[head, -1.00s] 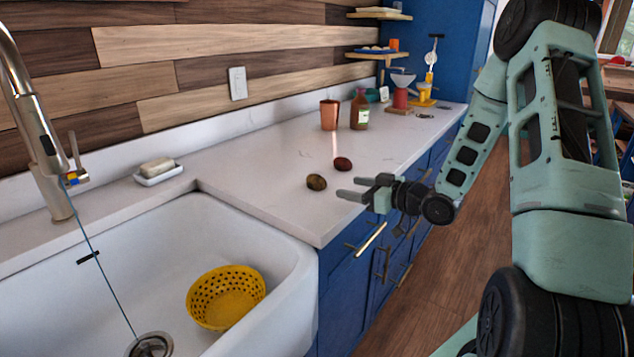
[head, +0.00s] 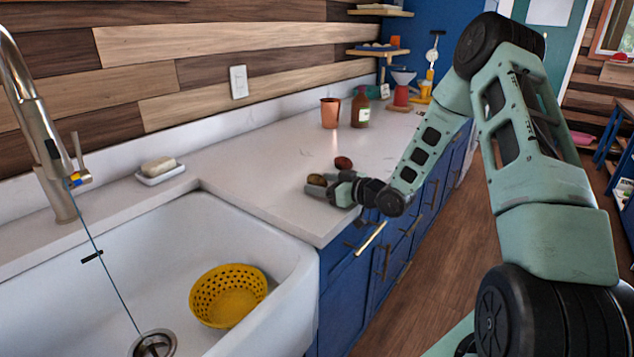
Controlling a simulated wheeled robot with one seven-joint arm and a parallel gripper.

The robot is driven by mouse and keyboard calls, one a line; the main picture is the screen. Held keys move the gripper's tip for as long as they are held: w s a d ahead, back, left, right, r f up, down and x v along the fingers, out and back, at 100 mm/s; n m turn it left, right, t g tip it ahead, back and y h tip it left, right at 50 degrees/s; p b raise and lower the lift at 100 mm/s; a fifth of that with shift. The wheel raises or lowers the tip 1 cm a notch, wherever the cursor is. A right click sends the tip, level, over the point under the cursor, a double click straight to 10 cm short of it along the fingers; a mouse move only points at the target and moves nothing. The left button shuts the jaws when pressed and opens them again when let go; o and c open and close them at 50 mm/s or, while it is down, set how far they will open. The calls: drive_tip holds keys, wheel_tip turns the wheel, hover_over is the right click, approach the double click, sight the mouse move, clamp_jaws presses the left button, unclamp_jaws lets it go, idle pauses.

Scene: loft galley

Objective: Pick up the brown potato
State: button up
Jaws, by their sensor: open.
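The brown potato (head: 316,181), small and rounded, lies on the white countertop near the corner by the sink. My gripper (head: 313,184) is low over the counter, reaching in from the right. Its open fingers lie on either side of the brown potato, one on the far side and one on the near side. The fingers partly hide the potato, and I cannot tell whether they touch it. A darker reddish potato-like item (head: 343,163) lies just behind my gripper, apart from it.
A copper cup (head: 330,113) and a brown bottle (head: 360,108) stand farther back by the wall. The white sink (head: 120,265) at left holds a yellow basket (head: 228,294). A soap dish (head: 160,173) sits on the ledge. The counter left of the potato is clear.

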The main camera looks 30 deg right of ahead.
drive_tip(key=c, duration=1.1)
drive_tip(key=shift+o, duration=0.2)
drive_tip(key=shift+s+r, duration=0.15)
